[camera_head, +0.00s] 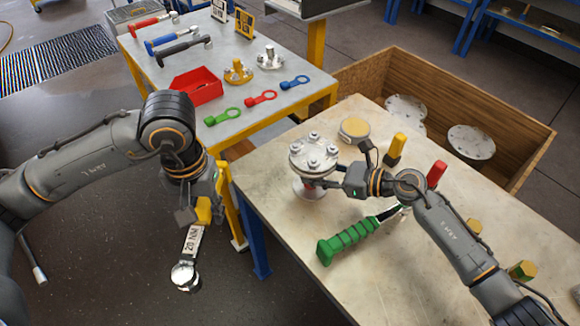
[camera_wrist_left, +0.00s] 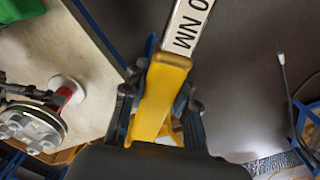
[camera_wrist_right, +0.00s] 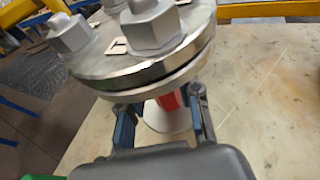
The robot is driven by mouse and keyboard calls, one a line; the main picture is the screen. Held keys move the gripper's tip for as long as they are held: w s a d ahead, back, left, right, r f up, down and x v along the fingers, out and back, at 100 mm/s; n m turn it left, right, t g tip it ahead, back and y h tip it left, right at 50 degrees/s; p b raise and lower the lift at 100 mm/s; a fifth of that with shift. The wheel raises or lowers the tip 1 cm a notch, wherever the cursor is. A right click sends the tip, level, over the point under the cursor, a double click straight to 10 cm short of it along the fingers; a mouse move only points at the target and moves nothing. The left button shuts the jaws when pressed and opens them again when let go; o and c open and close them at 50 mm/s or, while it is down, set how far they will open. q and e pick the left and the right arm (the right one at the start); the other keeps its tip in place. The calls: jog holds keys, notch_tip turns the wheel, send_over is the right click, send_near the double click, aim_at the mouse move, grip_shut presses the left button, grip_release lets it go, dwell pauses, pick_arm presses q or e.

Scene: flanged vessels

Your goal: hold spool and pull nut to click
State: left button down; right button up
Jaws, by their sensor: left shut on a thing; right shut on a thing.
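The spool is a grey flanged vessel with a bolted top flange (camera_head: 312,155), upright near the bench's left side; several large nuts (camera_wrist_right: 152,22) sit on its flange. My right gripper (camera_head: 348,183) reaches it from the right and is shut around its red neck (camera_wrist_right: 170,101) below the flange. My left gripper (camera_head: 203,205) is shut on the yellow handle (camera_wrist_left: 162,92) of a torque wrench (camera_head: 191,243) marked 20 NM. The wrench hangs down over the floor, its silver head (camera_head: 185,276) lowest, left of the bench and apart from the spool.
A green-handled tool (camera_head: 345,241) lies on the bench (camera_head: 280,235) before the spool. A round tan-topped part (camera_head: 354,130) stands behind it. A wooden crate (camera_head: 510,125) holds metal discs.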

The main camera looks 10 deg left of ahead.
dwell(0.5)
pick_arm(q)
jog(key=w+d+r+n, duration=0.3)
jog(key=w+r+n, duration=0.2)
jog(key=w+n, duration=0.3)
jog(key=w+d+r+n, duration=0.4)
jog(key=w+r+n, duration=0.15)
jog(key=n, duration=0.45)
jog(key=shift+w+a+f, duration=0.1)
jog(key=shift+f, duration=1.25)
jog(key=shift+w+a+f, duration=0.1)
jog(key=shift+f, duration=1.2)
jog(key=shift+f, duration=0.2)
jog(key=shift+f, duration=1.05)
